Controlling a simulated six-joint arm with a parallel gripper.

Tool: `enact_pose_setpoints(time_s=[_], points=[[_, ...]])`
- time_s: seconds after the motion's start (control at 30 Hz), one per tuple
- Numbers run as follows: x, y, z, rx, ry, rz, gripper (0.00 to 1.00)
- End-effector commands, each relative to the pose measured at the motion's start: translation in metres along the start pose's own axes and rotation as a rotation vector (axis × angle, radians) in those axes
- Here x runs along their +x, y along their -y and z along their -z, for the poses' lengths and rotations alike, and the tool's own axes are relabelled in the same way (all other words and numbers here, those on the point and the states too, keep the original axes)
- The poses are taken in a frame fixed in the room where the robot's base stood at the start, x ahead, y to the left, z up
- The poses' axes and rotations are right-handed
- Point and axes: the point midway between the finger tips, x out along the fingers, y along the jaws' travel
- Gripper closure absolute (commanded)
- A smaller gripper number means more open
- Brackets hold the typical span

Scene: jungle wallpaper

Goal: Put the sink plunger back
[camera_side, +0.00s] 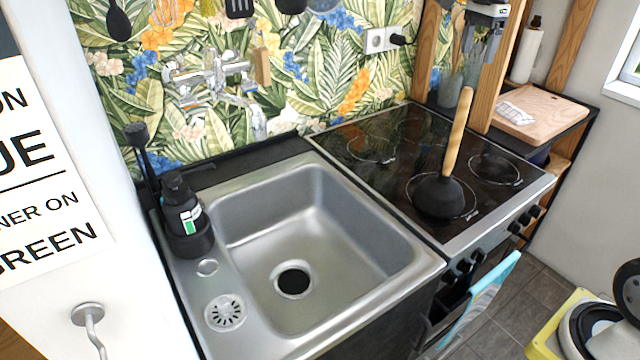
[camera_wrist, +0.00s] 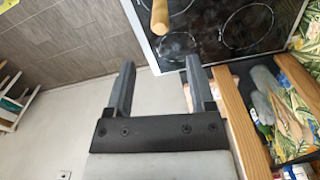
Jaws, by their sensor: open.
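The sink plunger (camera_side: 439,195) stands on the black cooktop (camera_side: 345,150), black rubber cup down, its wooden handle (camera_side: 459,120) pointing up and leaning slightly right. In the wrist view the handle's end (camera_wrist: 160,17) shows at the top, beyond my fingertips. My gripper (camera_wrist: 160,64) is open, with nothing between its two grey fingers, and is apart from the plunger. In the side view a grey part at the top right edge, by the wooden post, looks like my gripper, only partly in frame.
The steel sink (camera_side: 300,225) is left of the cooktop, with a black soap bottle (camera_side: 181,205) in a holder and a brush at its left edge. Wooden posts (camera_side: 498,75) and a shelf with a cutting board (camera_side: 530,107) stand right of the cooktop. Utensils hang on the wall.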

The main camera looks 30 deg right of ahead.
Motion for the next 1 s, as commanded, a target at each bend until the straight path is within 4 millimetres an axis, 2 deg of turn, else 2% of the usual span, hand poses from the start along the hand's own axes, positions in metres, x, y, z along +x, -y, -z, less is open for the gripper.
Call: enact_pose_setpoints(time_s=[0.5,0.67,0.83,1.0], points=[[0.0,0.0,0.0,-0.001,0.0,0.0,0.3],[0.006,-0.001,-0.004,-0.034,0.0,0.002,0.3],[0.026,-0.003,-0.017,-0.157,-0.004,0.017,0.3],[0.063,-0.011,-0.041,-0.377,-0.014,0.043,0.3]])
